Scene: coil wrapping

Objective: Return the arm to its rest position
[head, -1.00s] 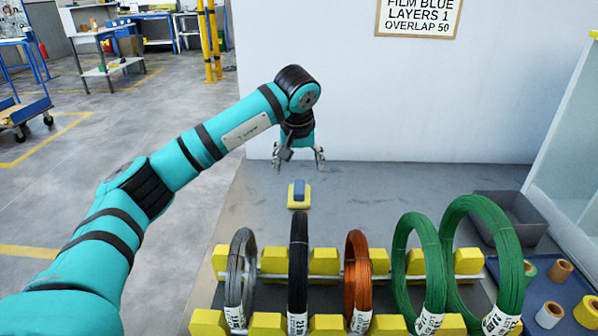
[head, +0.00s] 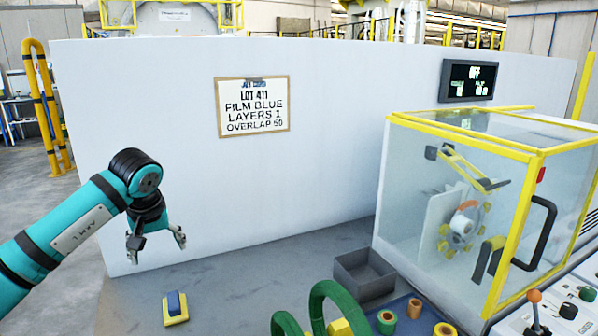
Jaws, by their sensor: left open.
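My left arm comes in from the left in teal and black. My left gripper (head: 157,245) hangs down, open and empty, in front of the white wall panel. It is above the grey table (head: 230,290), apart from it. A small yellow block with a blue top (head: 175,308) sits on the table below and slightly right of the gripper. My right gripper is not in view.
A green coil (head: 338,300) shows at the bottom edge. A grey bin (head: 364,276) and film rolls (head: 386,322) lie right of it. A yellow-framed clear machine enclosure (head: 462,200) stands at right.

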